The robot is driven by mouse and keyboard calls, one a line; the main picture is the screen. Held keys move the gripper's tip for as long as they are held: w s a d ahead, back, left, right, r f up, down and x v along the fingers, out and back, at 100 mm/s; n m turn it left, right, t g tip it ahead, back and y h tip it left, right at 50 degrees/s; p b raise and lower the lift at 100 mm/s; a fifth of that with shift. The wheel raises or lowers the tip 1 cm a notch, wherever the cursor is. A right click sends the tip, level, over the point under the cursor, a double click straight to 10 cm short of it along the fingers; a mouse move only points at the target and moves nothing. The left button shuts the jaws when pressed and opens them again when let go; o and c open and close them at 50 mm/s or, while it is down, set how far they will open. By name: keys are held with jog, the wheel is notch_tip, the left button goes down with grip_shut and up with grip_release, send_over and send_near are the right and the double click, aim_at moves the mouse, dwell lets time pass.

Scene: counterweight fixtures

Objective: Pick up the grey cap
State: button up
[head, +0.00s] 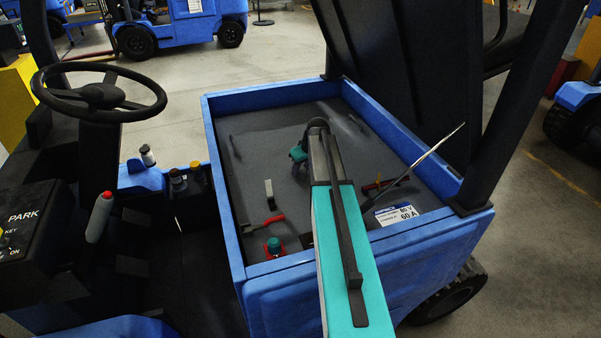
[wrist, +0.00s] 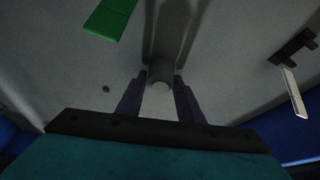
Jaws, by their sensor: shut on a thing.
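The grey cap (wrist: 160,76) shows in the wrist view as a small round grey cylinder between the fingertips of my gripper (wrist: 160,92). The two dark fingers are shut on it, one on each side. Dark shadows stretch away from it over the grey floor. I cannot tell whether the cap touches that floor or is clear of it. In the head view my teal gripper (head: 299,154) is over the far middle of the grey-floored tray, partly behind my arm. The cap cannot be made out there.
The blue-walled tray (head: 226,195) holds a red-handled lever (head: 263,223), a green knob (head: 274,244) and a red part (head: 377,186). A long metal rod (head: 425,158) rises at the right. In the wrist view a green block (wrist: 110,17) lies at upper left.

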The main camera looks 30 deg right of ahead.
jog(key=shift+r, duration=0.15)
jog(key=shift+r+b, duration=1)
jog(key=shift+r, duration=0.6)
jog(key=s+a+b, duration=0.1)
jog(key=s+a, duration=0.2)
jog(key=s, duration=0.1)
jog(key=s+a+r+b, duration=0.1)
jog(key=s+a, duration=0.3)
jog(key=s+a+b, duration=0.2)
jog(key=s+a, duration=0.1)
jog(key=s, duration=0.1)
jog(key=shift+s+a+r, duration=0.1)
jog(key=shift+a+r, duration=0.05)
jog(key=shift+r, duration=0.1)
notch_tip(320, 180, up, 6)
jog(key=p, duration=0.4)
jog(key=shift+s, duration=0.1)
dwell(0.4)
